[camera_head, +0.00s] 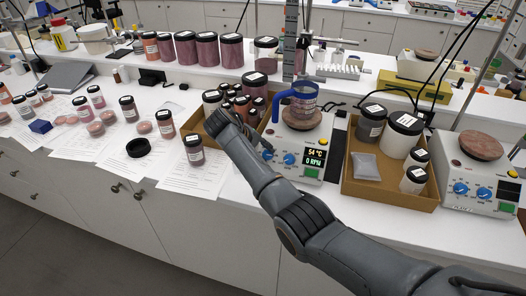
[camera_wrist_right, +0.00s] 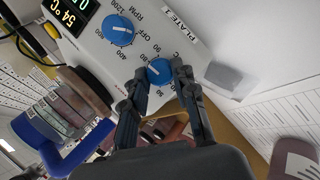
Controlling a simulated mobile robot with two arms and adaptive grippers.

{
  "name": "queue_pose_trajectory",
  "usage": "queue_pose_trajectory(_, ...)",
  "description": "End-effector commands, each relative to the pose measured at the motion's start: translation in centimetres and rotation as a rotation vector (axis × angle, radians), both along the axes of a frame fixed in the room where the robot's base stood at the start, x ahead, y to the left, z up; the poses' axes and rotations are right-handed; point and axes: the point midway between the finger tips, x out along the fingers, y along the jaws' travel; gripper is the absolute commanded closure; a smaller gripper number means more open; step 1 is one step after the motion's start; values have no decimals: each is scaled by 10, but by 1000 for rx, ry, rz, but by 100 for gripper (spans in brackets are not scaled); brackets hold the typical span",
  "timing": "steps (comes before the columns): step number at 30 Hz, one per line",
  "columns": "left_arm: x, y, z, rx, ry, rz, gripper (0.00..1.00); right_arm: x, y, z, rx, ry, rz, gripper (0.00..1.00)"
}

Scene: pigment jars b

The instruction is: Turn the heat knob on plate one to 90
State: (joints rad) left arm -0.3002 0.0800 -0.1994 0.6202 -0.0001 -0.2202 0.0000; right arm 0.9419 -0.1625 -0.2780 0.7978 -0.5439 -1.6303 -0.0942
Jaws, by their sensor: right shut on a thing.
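Plate one (camera_head: 313,150) is a white hotplate with a green-lit display reading 54 °C and 0 RPM. The wrist view shows its front panel with a "PLATE 1" label (camera_wrist_right: 179,22). The blue heat knob (camera_wrist_right: 160,71) sits beside that label, and its scale is partly covered by my fingers. My right gripper (camera_wrist_right: 161,82) is shut on the heat knob, one finger on each side. It also shows in the head view (camera_head: 263,148) at the plate's left front. The blue RPM knob (camera_wrist_right: 118,29) is beside it and free. My left gripper is not in view.
A beaker with a blue handle (camera_head: 297,100) stands on plate one's round top. A cardboard tray (camera_head: 372,190) with jars is just right. More jars crowd a tray at the left, and a jar (camera_head: 193,150) stands on papers near my wrist. A second hotplate (camera_head: 480,175) is far right.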

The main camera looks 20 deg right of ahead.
Motion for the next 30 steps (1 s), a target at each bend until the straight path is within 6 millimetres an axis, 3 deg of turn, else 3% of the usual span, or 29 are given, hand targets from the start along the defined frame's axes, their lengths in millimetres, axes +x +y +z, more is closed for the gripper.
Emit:
queue_pose_trajectory(15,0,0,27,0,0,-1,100,-1,-3,2,276,-180,-324,100)
queue_pose_trajectory(30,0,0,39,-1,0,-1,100,-2,-4,0,402,-266,-472,100)
